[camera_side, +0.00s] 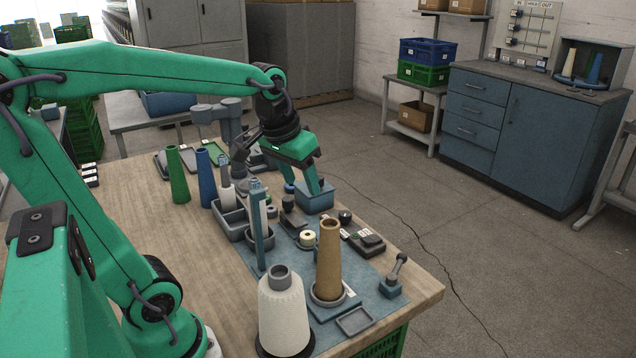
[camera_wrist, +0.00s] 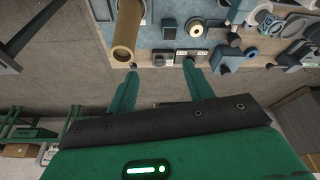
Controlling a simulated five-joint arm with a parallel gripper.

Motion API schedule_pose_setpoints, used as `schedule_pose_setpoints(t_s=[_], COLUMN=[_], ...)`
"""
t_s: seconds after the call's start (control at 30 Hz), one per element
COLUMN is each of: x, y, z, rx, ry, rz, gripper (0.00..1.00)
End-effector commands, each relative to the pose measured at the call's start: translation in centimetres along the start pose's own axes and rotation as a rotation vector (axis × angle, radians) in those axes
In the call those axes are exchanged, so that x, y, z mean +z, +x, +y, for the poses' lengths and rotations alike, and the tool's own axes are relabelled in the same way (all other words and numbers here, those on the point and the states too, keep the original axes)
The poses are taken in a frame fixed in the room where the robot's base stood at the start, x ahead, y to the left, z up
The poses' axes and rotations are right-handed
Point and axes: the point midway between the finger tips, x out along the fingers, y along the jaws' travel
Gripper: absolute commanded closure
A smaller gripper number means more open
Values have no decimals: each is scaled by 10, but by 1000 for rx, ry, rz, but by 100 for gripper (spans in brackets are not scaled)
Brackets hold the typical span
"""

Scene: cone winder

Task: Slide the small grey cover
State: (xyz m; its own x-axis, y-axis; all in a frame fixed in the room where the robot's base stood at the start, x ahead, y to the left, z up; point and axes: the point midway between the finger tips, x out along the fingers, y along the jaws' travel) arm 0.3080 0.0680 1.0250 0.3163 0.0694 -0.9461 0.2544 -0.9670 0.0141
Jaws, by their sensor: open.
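My gripper (camera_side: 304,190) is open and points down over the far part of the blue-grey work plate (camera_side: 283,263), beside a small blue box (camera_side: 316,198). In the wrist view, my gripper (camera_wrist: 161,67) has its two green fingers apart with nothing held between them. A low dark grey block (camera_side: 367,243) with pale labels lies near the plate's right edge, apart from the fingers. It may bear the small grey cover, but I cannot tell for sure. In the wrist view, small dark labelled parts (camera_wrist: 163,58) show beyond and between the fingertips; contact is not visible.
A tan cone (camera_side: 329,258) and a white yarn cone (camera_side: 283,311) stand at the front. A blue-grey post (camera_side: 258,225), a small yarn spool (camera_side: 307,239) and a lever (camera_side: 396,275) stand nearby. Green (camera_side: 178,176) and blue (camera_side: 206,178) cones stand left. Bare wood (camera_side: 160,240) is clear.

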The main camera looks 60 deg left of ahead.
Motion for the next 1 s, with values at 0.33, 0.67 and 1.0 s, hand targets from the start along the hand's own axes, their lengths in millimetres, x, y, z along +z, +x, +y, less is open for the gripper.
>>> schedule_pose_setpoints(t_s=[0.33,0.67,1.0], x=[-56,-91,-105], y=[36,84,140], z=[-52,-116,-186], rx=[-45,-76,-96], ry=[-166,-321,-472], rz=[-106,-202,-290], gripper=[48,48,48])
